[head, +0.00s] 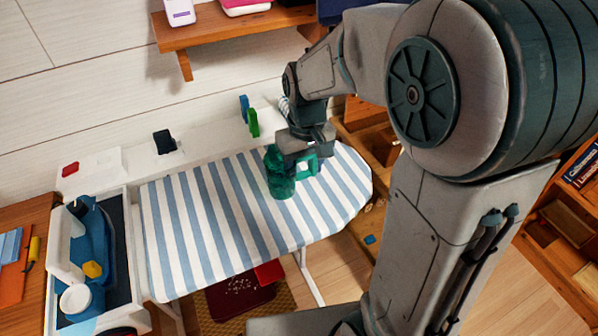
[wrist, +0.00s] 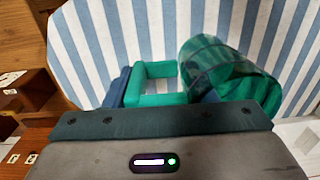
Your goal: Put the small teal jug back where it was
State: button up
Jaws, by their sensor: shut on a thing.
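The small teal jug (head: 279,178) is upright over the blue-and-white striped ironing board (head: 215,220), right of its middle. I cannot tell whether its base touches the cloth. My gripper (head: 303,160) is at the jug's right side, shut on its square handle. In the wrist view the jug's ribbed body (wrist: 222,72) is at the upper right, with the green handle reaching left to my gripper (wrist: 160,88). The gripper's housing hides part of the handle and the jug's near side.
A white caddy (head: 130,280) with a blue bottle-like item (head: 90,235) stands left of the board. A green block (head: 253,122) and a dark item (head: 164,141) are by the wall behind. Wooden shelving (head: 370,135) is at right. The board's left half is clear.

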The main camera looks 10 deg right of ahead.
jog(key=shift+w+a+f, duration=0.35)
jog(key=shift+w+f, duration=0.05)
jog(key=shift+w, duration=0.15)
jog(key=shift+f, duration=2.05)
jog(key=shift+f, duration=0.2)
jog(key=o, duration=1.3)
jog(key=shift+r, duration=0.15)
